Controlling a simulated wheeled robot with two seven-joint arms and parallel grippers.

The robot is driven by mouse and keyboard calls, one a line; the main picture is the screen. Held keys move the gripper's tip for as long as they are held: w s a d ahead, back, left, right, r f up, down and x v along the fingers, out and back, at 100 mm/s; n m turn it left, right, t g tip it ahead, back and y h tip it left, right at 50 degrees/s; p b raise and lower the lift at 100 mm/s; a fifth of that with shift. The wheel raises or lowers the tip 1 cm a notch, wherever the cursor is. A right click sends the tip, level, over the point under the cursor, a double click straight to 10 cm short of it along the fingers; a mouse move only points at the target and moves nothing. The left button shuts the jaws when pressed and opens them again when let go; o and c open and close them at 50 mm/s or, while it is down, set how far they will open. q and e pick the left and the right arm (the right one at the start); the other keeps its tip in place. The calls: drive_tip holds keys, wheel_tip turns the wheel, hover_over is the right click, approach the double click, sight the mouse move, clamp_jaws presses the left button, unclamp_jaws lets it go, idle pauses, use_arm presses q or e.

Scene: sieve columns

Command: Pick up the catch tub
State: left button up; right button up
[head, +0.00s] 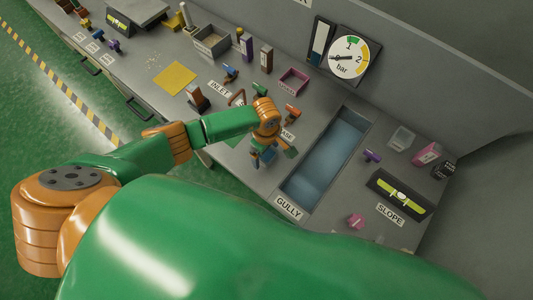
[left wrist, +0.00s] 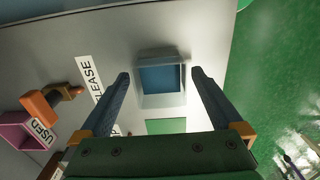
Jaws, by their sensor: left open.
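The catch tub, a small pale box with a blue inside (left wrist: 160,78), stands on the grey bench in the left wrist view. It appears between the two fingers of my left gripper (left wrist: 160,80), which is open with nothing between its pads that I can see it touching. In the head view my left gripper (head: 264,157) points down over the bench near the front edge, left of the gully (head: 325,158). There the gripper and arm hide the tub, wholly or mostly. My right gripper is not in view.
The RELEASE label (left wrist: 90,78) lies beside the tub. A green patch (left wrist: 166,126) lies close by. The pink USED tray (head: 293,80) and an orange-handled valve (head: 291,114) are behind the gripper. A clear container (head: 401,138) stands right of the gully.

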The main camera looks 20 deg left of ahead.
use_arm(q)
drive_tip(key=shift+r, duration=0.1)
drive_tip(key=c, duration=1.4)
